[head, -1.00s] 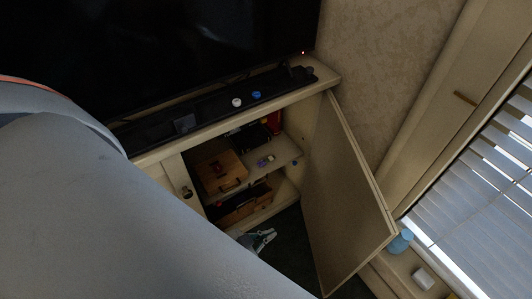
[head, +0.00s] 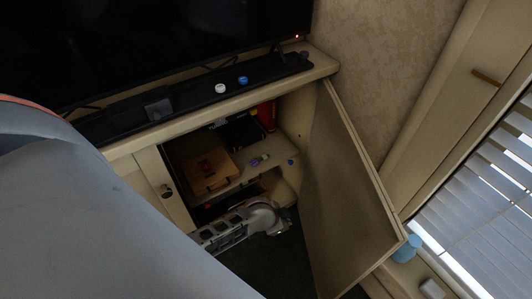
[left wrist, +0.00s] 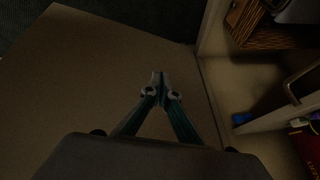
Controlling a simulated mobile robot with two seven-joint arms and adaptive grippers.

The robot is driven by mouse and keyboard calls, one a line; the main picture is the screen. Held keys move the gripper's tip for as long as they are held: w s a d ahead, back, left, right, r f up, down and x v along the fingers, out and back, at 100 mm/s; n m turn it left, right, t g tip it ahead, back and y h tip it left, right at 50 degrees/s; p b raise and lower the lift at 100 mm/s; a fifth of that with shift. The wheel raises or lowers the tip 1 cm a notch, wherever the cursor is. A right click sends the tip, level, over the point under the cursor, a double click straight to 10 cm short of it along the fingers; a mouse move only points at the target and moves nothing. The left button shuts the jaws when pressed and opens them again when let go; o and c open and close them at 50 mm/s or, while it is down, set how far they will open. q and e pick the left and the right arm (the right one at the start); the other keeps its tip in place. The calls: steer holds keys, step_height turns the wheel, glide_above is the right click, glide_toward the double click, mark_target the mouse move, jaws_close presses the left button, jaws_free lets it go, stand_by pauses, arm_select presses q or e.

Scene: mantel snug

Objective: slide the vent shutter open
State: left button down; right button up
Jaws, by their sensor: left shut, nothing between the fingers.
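I cannot make out a vent shutter for certain in either view. An open cabinet (head: 178,195) stands below the television, its door (head: 350,190) swung out to the right. A small blue piece (head: 291,162) sits at the right inner side of the cabinet. A blue piece also shows at the right in the left wrist view (left wrist: 240,118). My left gripper (head: 284,229) is at the lower front of the cabinet opening, below the blue piece and apart from it. In the left wrist view its fingers (left wrist: 158,78) are shut and empty, with the door panel behind them.
A wooden box (head: 210,172) and a small purple-and-white item (head: 259,160) lie on the cabinet shelf. A red object (head: 266,117) stands at the back. A white cap (head: 220,88) and a blue cap (head: 243,80) sit on the ledge above. The open door bounds the right side.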

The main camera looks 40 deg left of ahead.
arm_select(q)
steer(key=w+a+f+m+g+y+b, duration=0.2)
steer(key=w+a+f+g+b, duration=0.25)
steer(key=w+f, duration=0.3)
steer(key=w+a+m+g+y+b, duration=0.1)
steer(key=w+a+b, duration=0.3)
steer(key=a, duration=0.4)
steer(key=shift+w+g, duration=0.3)
steer(key=shift+g, duration=0.55)
arm_select(e)
steer(key=shift+m+y, duration=0.3)
steer(key=shift+m, duration=0.5)
steer(key=shift+s+a+f, duration=0.25)
steer(key=shift+a+f, duration=0.1)
steer(key=shift+f, duration=0.25)
steer(key=shift+s+a+f, duration=0.25)
steer(key=shift+a+f, duration=0.15)
steer(key=shift+f, duration=0.15)
steer(key=shift+s+a+f, duration=0.25)
steer(key=shift+a+f, duration=0.1)
steer(key=shift+f, duration=0.25)
arm_select(q)
steer(key=shift+f, duration=0.15)
